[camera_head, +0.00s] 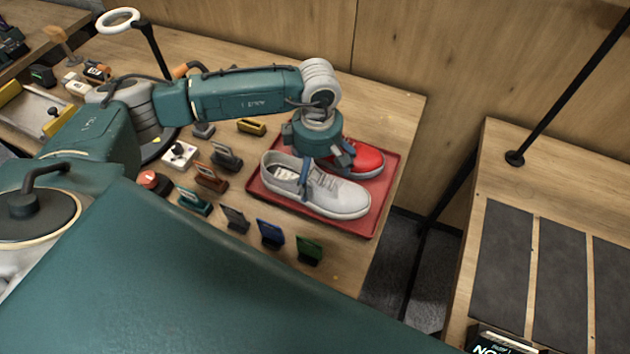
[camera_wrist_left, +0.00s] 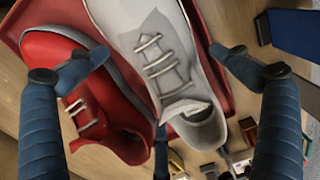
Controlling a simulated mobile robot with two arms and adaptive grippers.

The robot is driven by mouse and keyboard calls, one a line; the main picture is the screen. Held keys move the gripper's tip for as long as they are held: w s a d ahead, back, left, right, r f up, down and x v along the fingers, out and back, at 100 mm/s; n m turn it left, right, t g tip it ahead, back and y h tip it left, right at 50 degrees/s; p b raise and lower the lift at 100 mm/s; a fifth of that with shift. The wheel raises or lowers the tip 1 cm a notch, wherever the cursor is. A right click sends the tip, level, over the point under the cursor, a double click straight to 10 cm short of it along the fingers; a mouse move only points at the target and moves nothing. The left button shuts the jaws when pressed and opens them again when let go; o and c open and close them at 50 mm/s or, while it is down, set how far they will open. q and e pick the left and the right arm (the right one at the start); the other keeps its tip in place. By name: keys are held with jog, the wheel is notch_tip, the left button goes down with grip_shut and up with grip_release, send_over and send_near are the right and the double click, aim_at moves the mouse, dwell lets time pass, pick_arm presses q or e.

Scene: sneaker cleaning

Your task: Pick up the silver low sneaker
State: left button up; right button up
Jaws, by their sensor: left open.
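The silver low sneaker (camera_head: 333,196) looks light grey-white with a white sole and lies on a red tray (camera_head: 386,193) in the head view. A red sneaker (camera_head: 364,158) lies right behind it on the same tray. My left gripper (camera_head: 325,172) is open above the light sneaker, its fingers pointing down near the shoe's opening and laces. In the left wrist view, the silver sneaker (camera_wrist_left: 172,60) shows between the two spread fingers, with its laces and opening visible. The red sneaker (camera_wrist_left: 62,75) is partly behind the left finger there. My right gripper is not in view.
Several small coloured brushes or blocks, such as a green one (camera_head: 309,249) and a blue one (camera_head: 270,232), stand in rows left of and in front of the tray. A ring lamp (camera_head: 118,20) stands at the back left. A second table (camera_head: 505,155) with dark mats is at the right, across a gap.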

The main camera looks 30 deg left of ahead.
pick_arm(q)
jog(key=shift+f, duration=0.4)
jog(key=c, duration=1.4)
jog(key=shift+o, duration=0.2)
